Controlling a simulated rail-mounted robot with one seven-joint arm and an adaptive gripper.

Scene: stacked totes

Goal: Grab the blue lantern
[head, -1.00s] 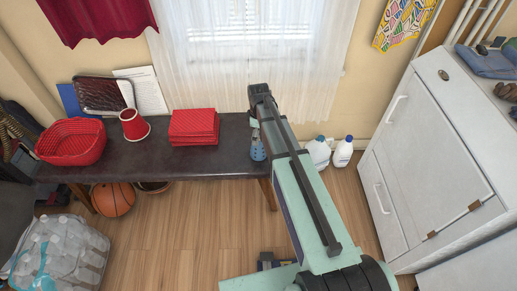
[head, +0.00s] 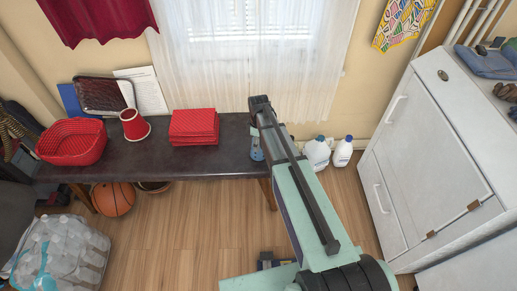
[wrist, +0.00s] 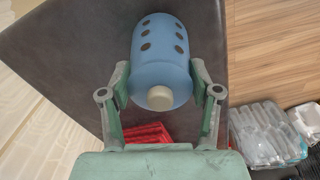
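The blue lantern (wrist: 160,50) has dark round holes in its side and a pale round knob at its end. In the wrist view it lies between the two fingers of my gripper (wrist: 160,72), one on each side. The fingers are spread and close to its sides; whether they touch it is hard to tell. In the head view the lantern (head: 256,152) stands at the right end of the dark table, partly hidden by my arm. My gripper (head: 258,104) is mostly hidden there.
The dark table (head: 215,160) also holds red folded cloths (head: 194,127), a red cup-shaped item (head: 134,124) and a red basket (head: 71,142). White jugs (head: 318,152) stand on the floor to the right. A white cabinet (head: 430,160) is farther right.

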